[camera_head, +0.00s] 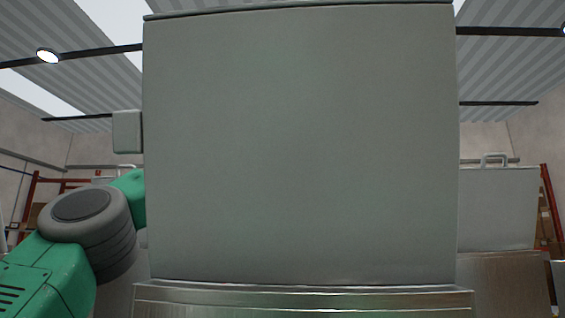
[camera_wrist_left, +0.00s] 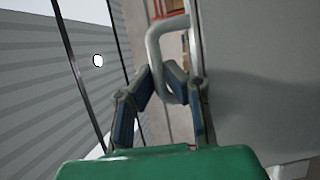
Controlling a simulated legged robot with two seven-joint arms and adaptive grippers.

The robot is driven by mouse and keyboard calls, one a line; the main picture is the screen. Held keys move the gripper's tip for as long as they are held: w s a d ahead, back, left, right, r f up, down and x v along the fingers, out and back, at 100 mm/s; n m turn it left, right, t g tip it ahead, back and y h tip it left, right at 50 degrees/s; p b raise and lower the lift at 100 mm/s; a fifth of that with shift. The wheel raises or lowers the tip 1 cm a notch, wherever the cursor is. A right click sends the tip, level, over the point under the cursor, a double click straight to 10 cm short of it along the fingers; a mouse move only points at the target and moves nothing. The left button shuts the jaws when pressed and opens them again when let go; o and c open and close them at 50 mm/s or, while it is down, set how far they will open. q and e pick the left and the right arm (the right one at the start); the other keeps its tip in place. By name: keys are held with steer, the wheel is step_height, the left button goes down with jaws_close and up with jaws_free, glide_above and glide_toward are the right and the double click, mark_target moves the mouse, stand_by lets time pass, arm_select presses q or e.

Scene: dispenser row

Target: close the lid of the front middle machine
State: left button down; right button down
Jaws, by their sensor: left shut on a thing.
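A large grey panel of the front middle machine (camera_head: 300,145) stands upright and fills the middle of the head view, above a metal base (camera_head: 300,298). My left arm comes in from the left, and its gripper is hidden behind the panel there. In the left wrist view my left gripper (camera_wrist_left: 168,86) is shut on a pale looped handle (camera_wrist_left: 153,45), with its dark fingers at the handle's lower end. A grey surface (camera_wrist_left: 255,60) fills the right of that view, beside the handle. How far the lid is open cannot be told. My right gripper is not in view.
Another grey machine with a handle on top (camera_head: 498,210) stands behind on the right. A small grey box (camera_head: 127,132) sticks out at the panel's left edge. Red racking (camera_head: 549,205) stands farther back. The large panel blocks most of the view ahead.

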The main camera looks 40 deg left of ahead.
arm_select(q)
steer(key=shift+w+d+f, duration=0.15)
steer(key=shift+w+d, duration=0.2)
steer(key=shift+d, duration=0.25)
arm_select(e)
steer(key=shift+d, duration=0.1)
arm_select(q)
steer(key=c, duration=1.7)
jaws_free()
steer(key=shift+w, duration=0.1)
steer(key=shift+o, duration=0.5)
steer(key=shift+w+d, duration=0.5)
steer(key=shift+d, duration=0.1)
steer(key=shift+s, duration=0.1)
steer(key=shift+s+a, duration=0.15)
steer(key=shift+s, duration=0.1)
steer(key=shift+a, duration=0.65)
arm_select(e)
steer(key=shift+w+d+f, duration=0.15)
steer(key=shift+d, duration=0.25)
arm_select(q)
steer(key=shift+s+d, duration=0.1)
steer(key=shift+s, duration=0.05)
